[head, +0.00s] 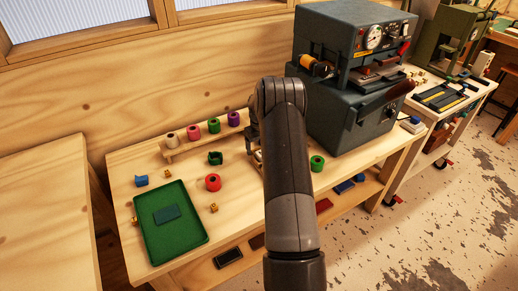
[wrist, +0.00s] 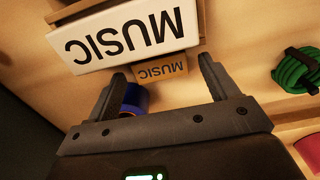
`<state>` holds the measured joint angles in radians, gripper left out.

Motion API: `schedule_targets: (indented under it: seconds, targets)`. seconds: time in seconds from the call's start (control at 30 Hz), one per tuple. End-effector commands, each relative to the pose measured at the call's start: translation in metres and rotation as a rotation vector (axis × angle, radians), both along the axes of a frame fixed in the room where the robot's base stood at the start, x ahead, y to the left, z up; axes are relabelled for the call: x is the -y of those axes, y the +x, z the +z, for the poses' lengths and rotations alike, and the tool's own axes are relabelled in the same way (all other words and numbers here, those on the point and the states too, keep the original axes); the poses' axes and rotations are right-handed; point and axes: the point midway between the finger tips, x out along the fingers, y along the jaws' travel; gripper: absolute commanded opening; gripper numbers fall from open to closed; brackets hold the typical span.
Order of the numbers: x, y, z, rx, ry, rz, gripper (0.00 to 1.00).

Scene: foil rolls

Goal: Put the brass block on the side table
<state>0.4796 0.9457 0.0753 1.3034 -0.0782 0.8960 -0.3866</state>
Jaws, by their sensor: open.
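My gripper (wrist: 163,66) is open, its two dark fingers on either side of a small tan block marked MUSIC (wrist: 160,72), which looks like the brass block. Gaps show between the block and both fingers. I cannot tell how far below or ahead of the fingertips it lies. In the head view my gripper (head: 251,138) is over the workbench (head: 240,205), mostly behind my arm, and the block is not clearly visible. A bare wooden table (head: 45,215) at the left may be the side table.
A larger white piece marked MUSIC (wrist: 125,36) lies just beyond the block. A blue roll (wrist: 134,98) is partly behind my gripper. A grey press (head: 350,80) stands right of my arm. A green tray (head: 190,238), several coloured rolls and small brass-coloured pieces occupy the bench's left part.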

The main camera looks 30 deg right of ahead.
Motion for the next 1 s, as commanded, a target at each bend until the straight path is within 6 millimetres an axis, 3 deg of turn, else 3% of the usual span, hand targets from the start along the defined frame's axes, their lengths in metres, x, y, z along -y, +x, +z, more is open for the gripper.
schedule_targets:
  seconds: [0.3, 0.67, 0.77, 1.0]
  targets:
    - [0.001, 0.001, 0.069, 0.004, -0.003, 0.0, 0.8]
    - [-0.004, -0.001, 0.113, 0.006, -0.004, 0.001, 0.8]
    - [-0.017, -0.004, 0.135, 0.02, -0.012, 0.006, 0.8]
    - [-0.077, -0.034, 0.218, 0.087, -0.044, 0.013, 0.8]
